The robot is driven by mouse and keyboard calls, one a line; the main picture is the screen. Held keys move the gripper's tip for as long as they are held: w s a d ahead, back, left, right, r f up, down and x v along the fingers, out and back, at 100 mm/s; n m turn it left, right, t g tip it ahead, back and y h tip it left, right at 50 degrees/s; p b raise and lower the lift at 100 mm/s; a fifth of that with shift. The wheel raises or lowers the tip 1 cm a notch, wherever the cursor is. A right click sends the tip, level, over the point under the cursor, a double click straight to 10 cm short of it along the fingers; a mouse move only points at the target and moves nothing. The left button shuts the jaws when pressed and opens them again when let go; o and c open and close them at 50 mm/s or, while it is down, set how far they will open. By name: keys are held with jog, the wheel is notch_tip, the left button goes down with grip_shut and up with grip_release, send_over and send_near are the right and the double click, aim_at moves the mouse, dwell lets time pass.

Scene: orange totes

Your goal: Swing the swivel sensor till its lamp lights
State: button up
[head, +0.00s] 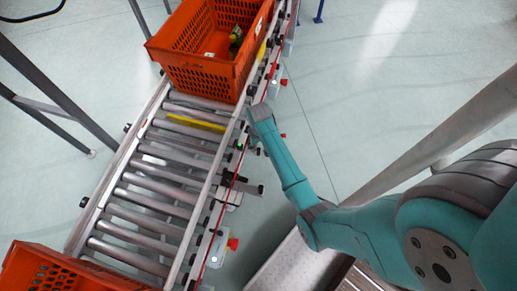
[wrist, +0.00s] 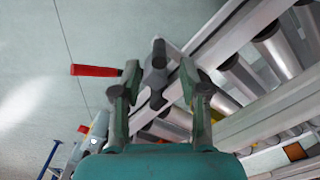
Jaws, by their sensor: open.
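My gripper (wrist: 159,92) is open in the wrist view, with one finger on each side of a dark grey upright part (wrist: 157,62), which looks like the swivel sensor's head. I cannot tell whether the fingers touch it. No lit lamp shows on this part. In the head view my gripper (head: 262,113) is at the conveyor's right rail, beside the upper tote, and it hides what is beneath it. A small green light (head: 240,147) shows on the rail just below; I cannot tell whether it belongs to the sensor.
An orange tote (head: 196,75) with small items stands on the upper rollers; another orange tote (head: 40,270) is at lower left. Dark brackets (head: 245,187) and a red knob (head: 233,244) stick out from the right rail. A red-ended rod (wrist: 95,70) is left of the fingers.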

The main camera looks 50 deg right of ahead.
notch_tip(320, 180, up, 7)
jog(key=shift+r, duration=0.2)
dwell(0.6)
